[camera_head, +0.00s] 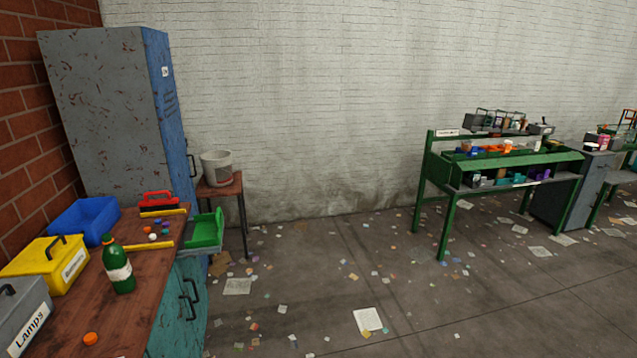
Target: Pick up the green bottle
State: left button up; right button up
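The green bottle (119,266) stands upright on the brown top of a workbench (75,312) at the lower left. It has a white label around its middle and an orange cap. It stands just right of a yellow box. Neither of my grippers shows in the head view.
Near the bottle are a blue bin (84,219), the yellow box (47,265), a grey "Lamps" box (25,315), a green tray (206,232) and an orange cap (90,338). A tall cabinet (105,110) stands behind. Open, littered floor lies right, before a green workstation (500,165).

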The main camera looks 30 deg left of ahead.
aim_at(114, 260)
jog(key=u, duration=0.25)
jog(key=i, duration=2.3)
jog(key=u, duration=1)
jog(key=i, duration=1.5)
jog(key=u, duration=1.85)
jog(key=i, duration=0.75)
jog(key=u, duration=0.7)
